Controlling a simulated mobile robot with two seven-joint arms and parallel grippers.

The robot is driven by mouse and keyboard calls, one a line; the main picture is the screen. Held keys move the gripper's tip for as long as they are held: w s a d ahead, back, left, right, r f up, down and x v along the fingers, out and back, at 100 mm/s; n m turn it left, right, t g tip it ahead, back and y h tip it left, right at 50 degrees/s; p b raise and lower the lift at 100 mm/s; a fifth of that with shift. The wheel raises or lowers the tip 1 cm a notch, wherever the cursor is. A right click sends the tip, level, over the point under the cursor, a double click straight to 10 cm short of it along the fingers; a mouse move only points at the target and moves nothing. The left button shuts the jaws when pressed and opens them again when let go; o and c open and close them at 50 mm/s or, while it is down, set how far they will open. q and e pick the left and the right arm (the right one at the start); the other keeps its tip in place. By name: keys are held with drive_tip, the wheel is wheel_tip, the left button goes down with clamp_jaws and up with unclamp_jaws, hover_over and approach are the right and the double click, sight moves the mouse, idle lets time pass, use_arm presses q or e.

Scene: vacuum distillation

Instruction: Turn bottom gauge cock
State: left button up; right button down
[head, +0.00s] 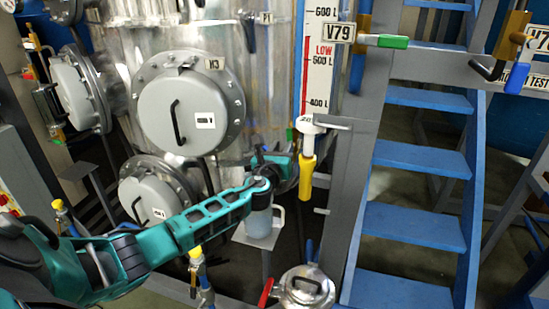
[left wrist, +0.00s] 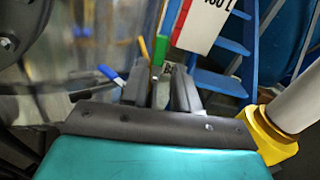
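The level gauge (head: 320,60) has a white scale with a red stripe. At its lower end sits a white fitting (head: 308,124), with a yellow handle (head: 306,178) hanging straight down. My left gripper (head: 284,163) is just left of this handle, in front of the tank. In the left wrist view its two grey fingers (left wrist: 160,88) stand apart, with no held object visible. Beyond the fingertips are a green handle (left wrist: 159,50), a thin yellow part and a blue lever (left wrist: 110,74). A large yellow piece (left wrist: 272,138) on a white cylinder is close at the right. My right gripper is out of view.
The steel tank carries round grey hatches (head: 190,105). A grey post and blue stairs (head: 415,225) stand right of the gauge. A green-handled valve tagged V79 (head: 393,41) is higher up. A steel vessel with a red lever (head: 305,287) is below.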

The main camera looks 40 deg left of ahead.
use_arm(q)
drive_tip(key=v, duration=0.7)
drive_tip(key=shift+s, duration=0.15)
idle(0.4)
drive_tip(key=s+d+f+n+g+h, duration=0.2)
drive_tip(key=s+d+f+n+g, duration=0.3)
drive_tip(key=s+n, duration=0.55)
drive_tip(key=s+d+f+n+g+h, duration=0.2)
drive_tip(key=s+d+f+n+g, duration=0.15)
drive_tip(key=s+d+n, duration=0.45)
drive_tip(key=s+d+f+n+g+h, duration=0.25)
drive_tip(key=s+d+n+g, duration=0.2)
drive_tip(key=s+n, duration=0.8)
drive_tip(key=w+d+f+m+t+h, duration=0.1)
drive_tip(key=w+d+f+m+t, duration=0.1)
drive_tip(key=w+f+t, duration=0.4)
wheel_tip(320, 180, down, 3)
drive_tip(key=shift+t, duration=0.3)
